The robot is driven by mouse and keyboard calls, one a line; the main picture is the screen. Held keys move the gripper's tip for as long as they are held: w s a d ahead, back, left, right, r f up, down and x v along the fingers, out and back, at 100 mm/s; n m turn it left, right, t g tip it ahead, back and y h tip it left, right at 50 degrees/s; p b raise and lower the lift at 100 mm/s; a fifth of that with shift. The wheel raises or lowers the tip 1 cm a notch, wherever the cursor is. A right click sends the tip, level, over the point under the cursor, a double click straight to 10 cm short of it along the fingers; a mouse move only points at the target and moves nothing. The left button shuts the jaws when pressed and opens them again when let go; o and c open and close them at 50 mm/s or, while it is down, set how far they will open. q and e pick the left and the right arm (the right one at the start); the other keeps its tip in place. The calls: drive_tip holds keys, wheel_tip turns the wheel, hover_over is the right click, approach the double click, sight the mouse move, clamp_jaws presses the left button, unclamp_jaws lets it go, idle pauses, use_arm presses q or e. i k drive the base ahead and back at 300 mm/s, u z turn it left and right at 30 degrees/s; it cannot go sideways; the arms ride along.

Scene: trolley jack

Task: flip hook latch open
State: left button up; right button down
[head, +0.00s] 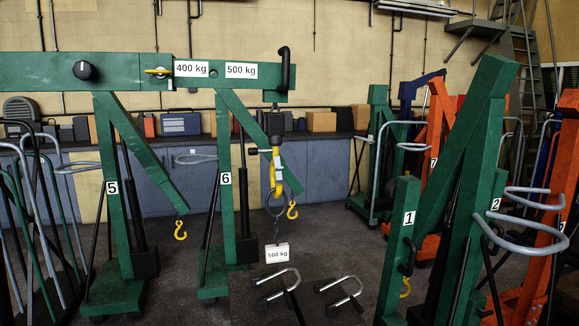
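A yellow hook (274,178) hangs from a black block (274,122) under the end of the green boom labelled 500 kg. A large grey ring (267,200) is at its lower end. A chain below leads to a white plate (277,252) marked 500 kg. The hook's latch is too small to make out, so I cannot tell whether it is open or shut. Two smaller yellow hooks hang nearby, one at the left (181,230) and one just right of the ring (292,211). I recognise neither of my grippers in this view.
Green cranes numbered 5 (117,215) and 6 (228,215) stand at left and centre. Cranes 1 (404,235) and 2 (478,220) stand close at right with grey hoop handles. Two silver U-shaped bars (289,271) (351,274) show low in front. Grey cabinets (319,170) line the back.

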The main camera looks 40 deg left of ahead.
sight(277, 169)
drive_tip(key=u, duration=0.45)
drive_tip(key=i, duration=1.3)
drive_tip(key=u, duration=1.1)
drive_tip(key=i, duration=0.55)
drive_tip(key=u, duration=0.35)
drive_tip(key=k, duration=0.9)
drive_tip(key=u, duration=0.15)
drive_tip(key=i, duration=0.9)
drive_tip(key=z, duration=0.05)
